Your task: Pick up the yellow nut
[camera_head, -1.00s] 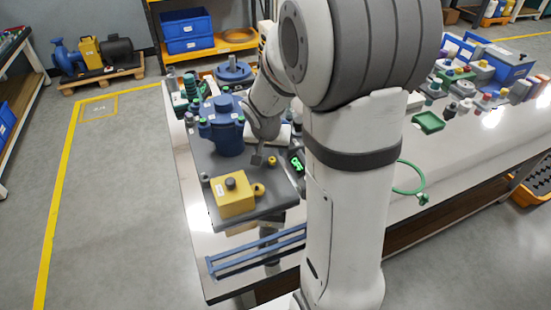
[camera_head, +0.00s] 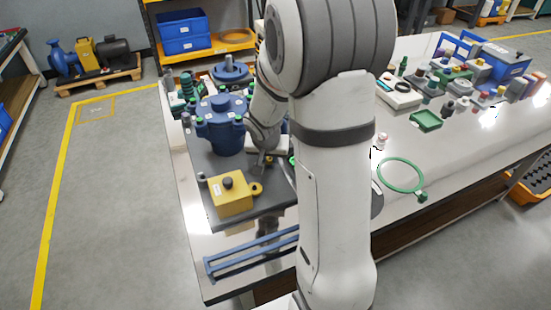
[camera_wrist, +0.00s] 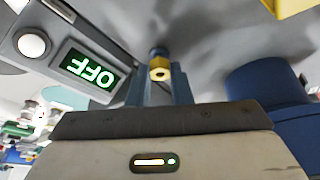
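The yellow nut (camera_wrist: 160,69) shows in the wrist view between the tips of my gripper's two fingers (camera_wrist: 160,80). A dark blue-grey stub shows right behind the nut. The fingers stand apart on either side of it, with a narrow gap; contact cannot be made out. In the head view my gripper (camera_head: 263,165) is low over the dark plate, right of the yellow box. There the nut is largely hidden by my gripper.
The dark plate (camera_head: 212,172) carries a blue housing (camera_head: 222,130) and a yellow box (camera_head: 232,194). In the wrist view a display reading OFF (camera_wrist: 88,68) is left and a blue cylinder (camera_wrist: 268,88) right. A blue rack (camera_head: 250,252) lies at the front.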

